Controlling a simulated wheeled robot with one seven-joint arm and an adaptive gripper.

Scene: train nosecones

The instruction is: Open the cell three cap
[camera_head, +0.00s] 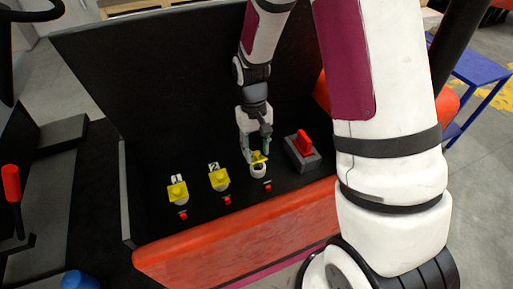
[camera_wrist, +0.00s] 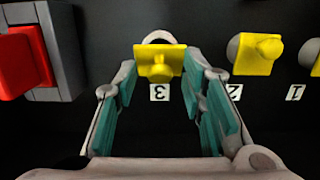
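The yellow cell three cap (camera_head: 259,157) is in the head view, at the right end of the row of caps. It appears tilted up, with part of a white round cell mouth (camera_head: 258,171) showing on its near side. In the wrist view the cap (camera_wrist: 158,66) stands beside the "3" label, with a white rim (camera_wrist: 158,36) beyond it. My gripper (camera_head: 257,150) is at this cap. In the wrist view my gripper (camera_wrist: 160,72) is open, its teal-padded fingers either side of the cap with small gaps showing. Close contact is hard to judge.
Yellow caps one (camera_head: 178,192) and two (camera_head: 219,179) sit to the left, with small red parts in front. A red handle on a grey block (camera_head: 303,150) stands close on the right. A black raised panel (camera_head: 150,80) is behind and a red front edge (camera_head: 235,235) is nearest.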

